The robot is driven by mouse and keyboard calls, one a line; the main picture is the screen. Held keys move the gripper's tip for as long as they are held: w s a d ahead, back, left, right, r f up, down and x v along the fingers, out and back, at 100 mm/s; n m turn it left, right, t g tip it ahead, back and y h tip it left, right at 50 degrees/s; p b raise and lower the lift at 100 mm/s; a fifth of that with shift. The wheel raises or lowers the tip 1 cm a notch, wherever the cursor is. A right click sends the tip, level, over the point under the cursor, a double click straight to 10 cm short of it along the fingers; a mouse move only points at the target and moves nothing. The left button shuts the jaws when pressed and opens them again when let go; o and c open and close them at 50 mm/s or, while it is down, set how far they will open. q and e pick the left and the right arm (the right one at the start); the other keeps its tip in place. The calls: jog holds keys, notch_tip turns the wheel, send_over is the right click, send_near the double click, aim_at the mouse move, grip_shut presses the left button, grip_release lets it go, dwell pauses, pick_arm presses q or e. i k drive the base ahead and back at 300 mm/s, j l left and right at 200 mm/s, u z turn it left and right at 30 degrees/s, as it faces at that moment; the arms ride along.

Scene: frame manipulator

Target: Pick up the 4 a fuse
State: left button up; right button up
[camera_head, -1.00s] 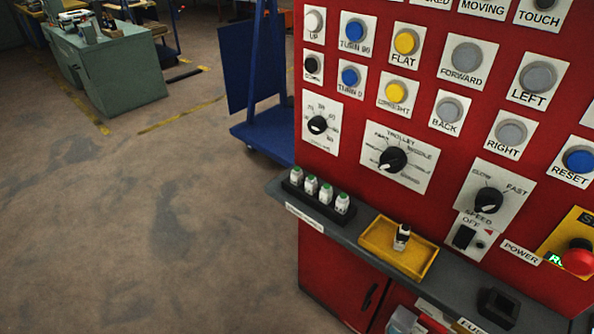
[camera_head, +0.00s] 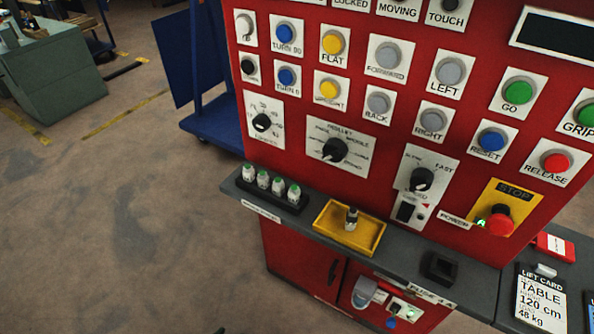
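Several small white fuses with green tops (camera_head: 263,180) stand upright in a row in a black holder (camera_head: 287,205) at the left end of the grey shelf. One more small part, dark and white, possibly a fuse (camera_head: 351,219), stands in the yellow tray (camera_head: 333,236) to the right of the holder. Ratings on these parts are too small to read, so I cannot tell which is the 4 A fuse. Neither of my grippers shows clearly in the head view.
The grey shelf (camera_head: 405,263) runs along the red control panel (camera_head: 290,140) with its buttons and dials. A black socket block (camera_head: 439,268) sits right of the tray. A lift card (camera_head: 540,300) lies further right. Open floor (camera_head: 130,230) is at left.

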aim_at(248, 172)
jog(key=i+j+z, duration=0.15)
jog(key=j+z, duration=0.15)
jog(key=z, duration=0.2)
jog(key=j+z, duration=0.95)
jog(key=j, duration=0.35)
jog(key=j+z, duration=0.15)
jog(key=j, duration=0.8)
jog(key=k, duration=0.05)
